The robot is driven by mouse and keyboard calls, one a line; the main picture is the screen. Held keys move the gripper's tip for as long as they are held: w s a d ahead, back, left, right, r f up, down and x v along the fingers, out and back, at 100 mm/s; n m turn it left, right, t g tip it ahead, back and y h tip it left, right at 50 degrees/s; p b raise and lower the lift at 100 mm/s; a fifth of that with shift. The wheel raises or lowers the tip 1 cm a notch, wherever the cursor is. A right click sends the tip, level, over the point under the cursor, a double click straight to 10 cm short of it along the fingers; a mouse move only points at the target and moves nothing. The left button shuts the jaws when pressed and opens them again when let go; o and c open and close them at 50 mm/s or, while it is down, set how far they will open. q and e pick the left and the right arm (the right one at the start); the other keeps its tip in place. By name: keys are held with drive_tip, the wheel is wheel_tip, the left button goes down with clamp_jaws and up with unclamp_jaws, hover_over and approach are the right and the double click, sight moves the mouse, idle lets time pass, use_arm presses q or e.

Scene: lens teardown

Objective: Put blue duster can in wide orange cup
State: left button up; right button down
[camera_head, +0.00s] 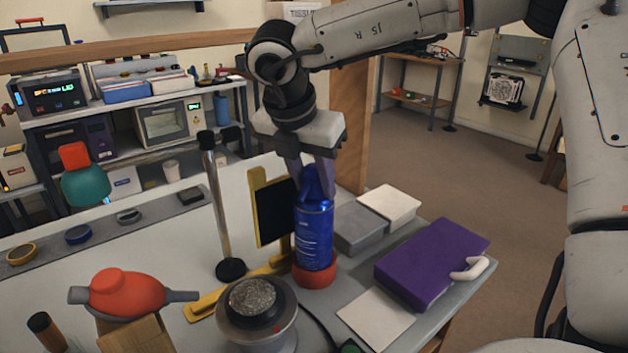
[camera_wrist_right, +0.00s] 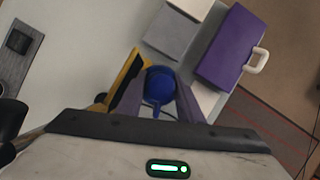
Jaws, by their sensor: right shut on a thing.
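The blue duster can (camera_head: 314,235) stands upright at the middle of the table, and its top shows in the right wrist view (camera_wrist_right: 159,84). Its bottom end is at the wide orange cup (camera_head: 315,276), which shows as a low orange ring around or under the base; I cannot tell how deep the can sits. My right gripper (camera_head: 314,182) points down over the can, shut on its upper part. In the right wrist view its fingers (camera_wrist_right: 159,100) lie on both sides of the can's top. The cup is hidden in that view. My left gripper is not in view.
A yellow-framed black panel (camera_head: 272,208) stands close left of the can, with a metal post (camera_head: 216,200) beyond it. A round grey device (camera_head: 256,312) is in front. Grey and white boxes (camera_head: 358,229) and a purple case (camera_head: 430,262) crowd the right side.

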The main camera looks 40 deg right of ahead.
drive_tip(key=c, duration=1.2)
unclamp_jaws()
drive_tip(key=v, duration=1.2)
